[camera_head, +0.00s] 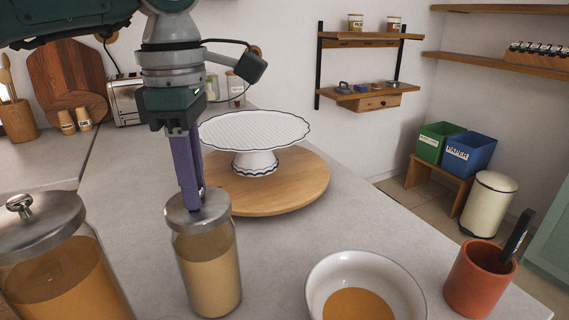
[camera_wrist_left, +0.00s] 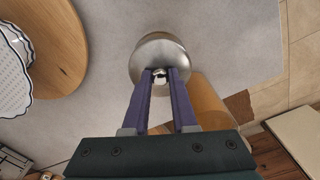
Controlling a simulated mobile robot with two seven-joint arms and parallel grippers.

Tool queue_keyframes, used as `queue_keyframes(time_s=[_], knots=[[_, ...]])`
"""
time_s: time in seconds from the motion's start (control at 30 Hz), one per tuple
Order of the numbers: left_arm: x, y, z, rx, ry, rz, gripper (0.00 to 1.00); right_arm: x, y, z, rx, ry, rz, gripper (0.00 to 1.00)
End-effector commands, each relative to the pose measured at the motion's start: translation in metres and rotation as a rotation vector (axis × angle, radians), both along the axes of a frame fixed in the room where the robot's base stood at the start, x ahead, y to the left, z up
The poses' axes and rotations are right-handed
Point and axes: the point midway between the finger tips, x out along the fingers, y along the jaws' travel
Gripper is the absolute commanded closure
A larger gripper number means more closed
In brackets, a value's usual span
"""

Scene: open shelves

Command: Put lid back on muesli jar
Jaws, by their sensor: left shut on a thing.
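A glass jar (camera_head: 208,270) with light tan contents stands upright at the front of the counter. A round metal lid (camera_head: 180,220) is at its mouth, level; I cannot tell whether it is fully seated. My left gripper (camera_head: 193,203) points straight down, with purple fingers shut on the lid's knob. In the left wrist view the lid (camera_wrist_left: 158,50) shows beyond the fingertips (camera_wrist_left: 159,76), which close on the small shiny knob. No label is visible on the jar. My right gripper is not in view.
A larger lidded jar (camera_head: 62,280) stands close at left. A white bowl (camera_head: 408,287) and a red pot (camera_head: 478,282) are at right. A cake stand (camera_head: 256,130) on a round wooden board (camera_head: 300,185) is behind. Bare counter lies between jar and bowl.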

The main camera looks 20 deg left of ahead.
Motion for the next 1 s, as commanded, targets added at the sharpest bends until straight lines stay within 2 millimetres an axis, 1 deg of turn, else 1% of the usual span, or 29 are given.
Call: queue_keyframes(time_s=[0.33,0.37,0.4,0.67,0.83,0.87,1.0], knots=[[0.0002,0.0001,0.0001,0.0,-0.001,0.0,1.0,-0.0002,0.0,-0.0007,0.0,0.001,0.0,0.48],[0.0001,0.0,0.0,0.0,-0.001,0.0,0.73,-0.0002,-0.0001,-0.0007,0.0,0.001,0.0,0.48],[0.0001,0.0,0.0,0.0,-0.001,0.0,0.69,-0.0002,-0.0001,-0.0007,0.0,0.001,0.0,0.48],[0.0001,0.0,0.0,0.0,0.0,0.0,0.4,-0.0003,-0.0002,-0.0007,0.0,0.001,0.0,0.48],[0.0001,0.0,0.0,0.0,0.0,0.0,0.4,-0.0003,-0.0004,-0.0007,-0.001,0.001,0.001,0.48],[0.0,-0.0001,-0.0001,0.0,0.0,0.0,0.37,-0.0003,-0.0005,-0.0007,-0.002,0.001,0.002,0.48],[0.0,-0.0001,-0.0001,0.0,0.0,0.0,0.22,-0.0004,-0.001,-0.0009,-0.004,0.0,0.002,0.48]])
